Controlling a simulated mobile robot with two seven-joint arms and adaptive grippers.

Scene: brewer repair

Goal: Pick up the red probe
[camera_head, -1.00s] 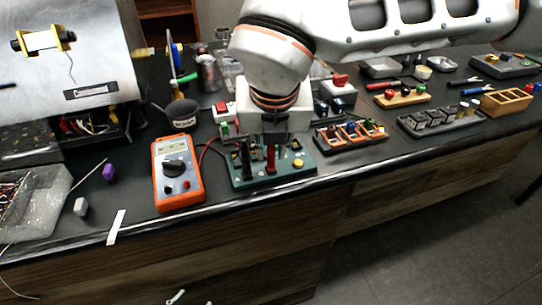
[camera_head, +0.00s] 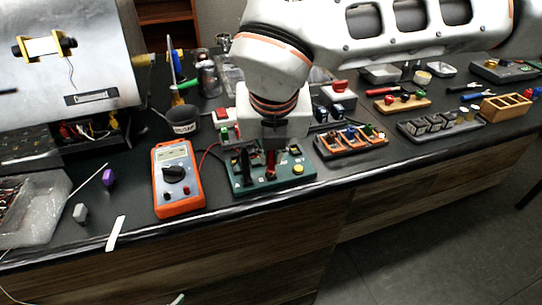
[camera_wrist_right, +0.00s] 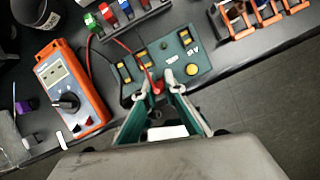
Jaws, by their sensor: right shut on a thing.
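The red probe (camera_head: 270,162) stands upright at the green circuit board (camera_head: 240,184), below my right gripper (camera_head: 271,150). It also shows in the right wrist view (camera_wrist_right: 158,86), between the two fingertips (camera_wrist_right: 157,88), and my right gripper is shut on it. Whether its tip touches the board is hidden. A red lead (camera_wrist_right: 90,52) runs between the board area and the orange multimeter (camera_head: 178,180). A dark upright shape stands left of the probe in the head view; I cannot tell what it is. My left gripper is not in view.
A component tray with orange dividers (camera_head: 350,142) is right of the board. A dark round pot (camera_head: 182,118) stands behind the multimeter. A purple block (camera_head: 109,178) and a clear bin (camera_head: 30,215) lie at left. The table's front edge is close.

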